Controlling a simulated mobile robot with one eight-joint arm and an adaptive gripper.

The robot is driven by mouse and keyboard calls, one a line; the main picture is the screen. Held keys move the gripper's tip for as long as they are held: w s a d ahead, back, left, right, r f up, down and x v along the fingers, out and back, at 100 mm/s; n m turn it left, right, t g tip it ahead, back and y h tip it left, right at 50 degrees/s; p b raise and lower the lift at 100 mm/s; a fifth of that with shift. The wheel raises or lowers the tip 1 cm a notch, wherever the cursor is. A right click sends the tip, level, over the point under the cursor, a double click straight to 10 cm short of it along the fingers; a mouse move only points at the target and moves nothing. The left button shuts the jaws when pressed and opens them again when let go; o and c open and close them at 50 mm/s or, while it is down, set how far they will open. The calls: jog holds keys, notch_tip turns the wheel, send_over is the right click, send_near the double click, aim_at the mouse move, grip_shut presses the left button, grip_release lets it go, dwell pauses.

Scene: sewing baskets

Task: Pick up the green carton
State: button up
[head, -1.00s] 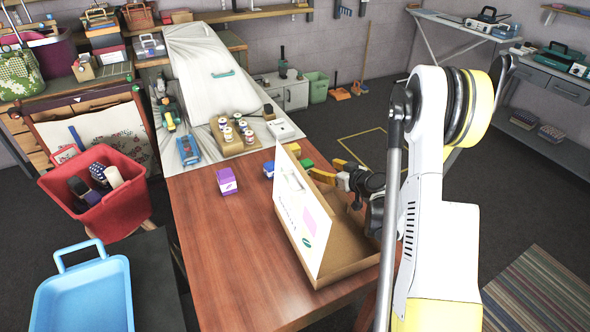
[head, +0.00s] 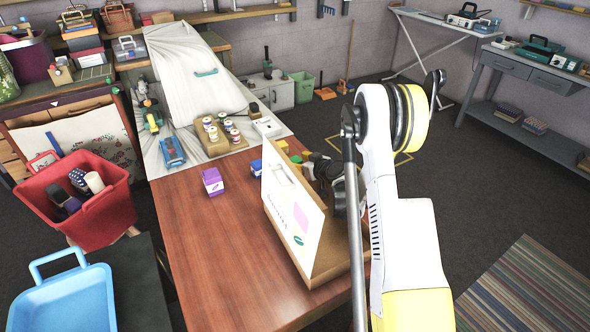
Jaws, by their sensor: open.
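The green carton (head: 296,159) shows only as a small green patch behind the top edge of the white panel of an open cardboard box. The panel and my gripper hide the rest of it. My gripper (head: 294,151) has yellow-orange fingertips, one to the left of the green patch and one to the right. The fingers are open and apart. I cannot tell whether they touch the carton or how low they reach.
The cardboard box with its upright white panel (head: 292,215) stands on the wooden table (head: 205,240), beside my arm. A purple carton (head: 212,181) and a blue one (head: 256,167) stand to the left. A wooden tray of spools (head: 226,146) is farther back. The front-left tabletop is clear.

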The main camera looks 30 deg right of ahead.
jog(key=shift+w, duration=0.15)
jog(key=c, duration=1.3)
jog(key=shift+o, duration=0.2)
